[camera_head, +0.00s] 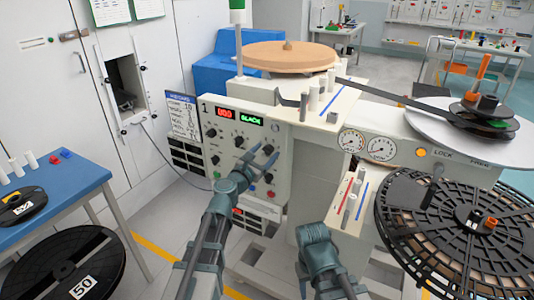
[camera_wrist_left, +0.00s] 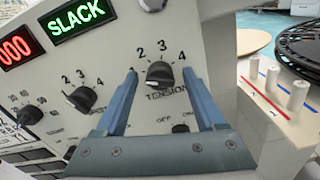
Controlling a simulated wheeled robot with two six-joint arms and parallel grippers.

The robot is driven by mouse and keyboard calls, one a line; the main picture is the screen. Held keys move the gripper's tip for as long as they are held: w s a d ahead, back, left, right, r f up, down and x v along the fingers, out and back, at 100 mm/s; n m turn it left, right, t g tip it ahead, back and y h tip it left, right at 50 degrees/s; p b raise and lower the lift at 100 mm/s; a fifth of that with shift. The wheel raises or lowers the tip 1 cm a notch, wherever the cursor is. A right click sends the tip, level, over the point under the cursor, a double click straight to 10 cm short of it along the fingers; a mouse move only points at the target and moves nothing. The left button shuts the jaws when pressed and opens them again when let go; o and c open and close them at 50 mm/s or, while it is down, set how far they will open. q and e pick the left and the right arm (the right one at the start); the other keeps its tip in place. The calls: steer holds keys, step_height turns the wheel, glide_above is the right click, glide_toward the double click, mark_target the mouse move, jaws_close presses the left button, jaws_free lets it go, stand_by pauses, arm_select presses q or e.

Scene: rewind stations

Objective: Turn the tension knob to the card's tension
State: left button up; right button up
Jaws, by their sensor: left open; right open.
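The tension knob (camera_wrist_left: 160,74) is black, on the pale control panel (camera_head: 228,170), with 2, 3 and 4 printed around it and TENSION below. My left gripper (camera_wrist_left: 160,72) is open, with one finger on each side of the knob in the left wrist view; contact cannot be made out. In the head view the left gripper (camera_head: 262,158) is in front of the panel and hides part of it. A blue-headed card (camera_head: 183,117) hangs left of the panel; its text is too small to read. My right gripper (camera_head: 316,237) is open, low in the middle.
The panel shows a red display (camera_head: 225,113) and a green SLACK display (camera_head: 251,121). Another knob (camera_wrist_left: 82,98) sits left of the tension knob. A large black reel (camera_head: 455,225) stands at the right, and a blue table (camera_head: 85,175) at the left.

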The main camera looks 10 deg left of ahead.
arm_select(q)
jaws_close()
steer(key=shift+m, duration=0.4)
steer(key=m, duration=0.5)
steer(key=shift+m, duration=0.4)
steer(key=m, duration=0.7)
steer(key=shift+s, duration=0.1)
steer(key=m, duration=0.6)
steer(key=shift+m, duration=0.3)
steer(key=m, duration=0.6)
steer(key=shift+m, duration=0.4)
